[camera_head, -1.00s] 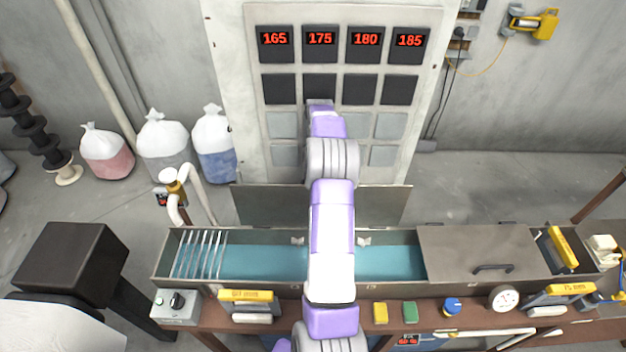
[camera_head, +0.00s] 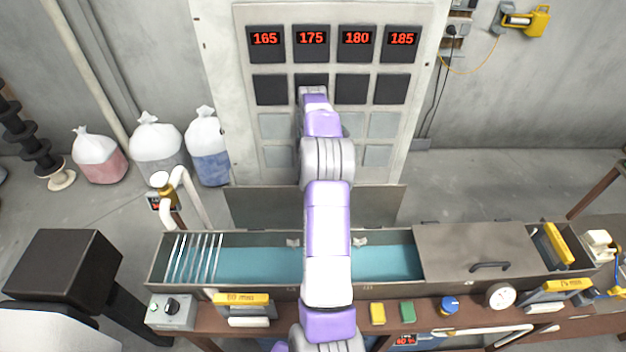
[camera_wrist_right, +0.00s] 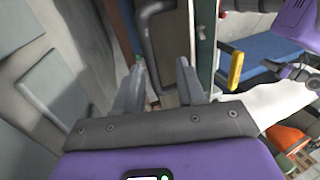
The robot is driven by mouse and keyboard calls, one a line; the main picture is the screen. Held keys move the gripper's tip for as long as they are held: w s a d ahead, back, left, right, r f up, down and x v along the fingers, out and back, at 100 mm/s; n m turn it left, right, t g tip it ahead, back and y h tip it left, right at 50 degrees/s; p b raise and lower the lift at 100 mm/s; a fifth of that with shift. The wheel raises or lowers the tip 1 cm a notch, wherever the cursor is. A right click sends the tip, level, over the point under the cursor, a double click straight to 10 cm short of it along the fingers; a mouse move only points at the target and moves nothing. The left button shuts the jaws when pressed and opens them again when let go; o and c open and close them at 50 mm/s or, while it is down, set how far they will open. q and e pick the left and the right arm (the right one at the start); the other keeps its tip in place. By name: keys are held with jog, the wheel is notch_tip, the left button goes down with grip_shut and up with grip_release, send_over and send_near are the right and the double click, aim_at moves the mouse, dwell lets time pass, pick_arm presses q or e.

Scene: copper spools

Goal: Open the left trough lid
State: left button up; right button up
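The left trough lid (camera_head: 265,207) stands swung up at the back edge of the trough (camera_head: 390,262), and the blue interior beneath it is exposed. My right arm crosses over the trough and the lid, hiding the middle of both. In the head view my right gripper is hidden beyond the arm. In the right wrist view my right gripper (camera_wrist_right: 159,78) is open, its two fingers apart. A dark bar handle (camera_wrist_right: 152,50) shows close by, at the fingertips; I cannot tell whether they touch it. My left gripper is not in view.
The right trough lid (camera_head: 475,250) lies closed with its handle (camera_head: 489,266) on top. A panel with red numbers (camera_head: 325,110) stands behind. A bench (camera_head: 270,320) with a control box (camera_head: 171,312) and coloured blocks runs in front. Bags (camera_head: 207,150) stand at the back left.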

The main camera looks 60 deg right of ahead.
notch_tip(320, 180, up, 6)
jog(key=shift+f, duration=0.25)
dwell(0.5)
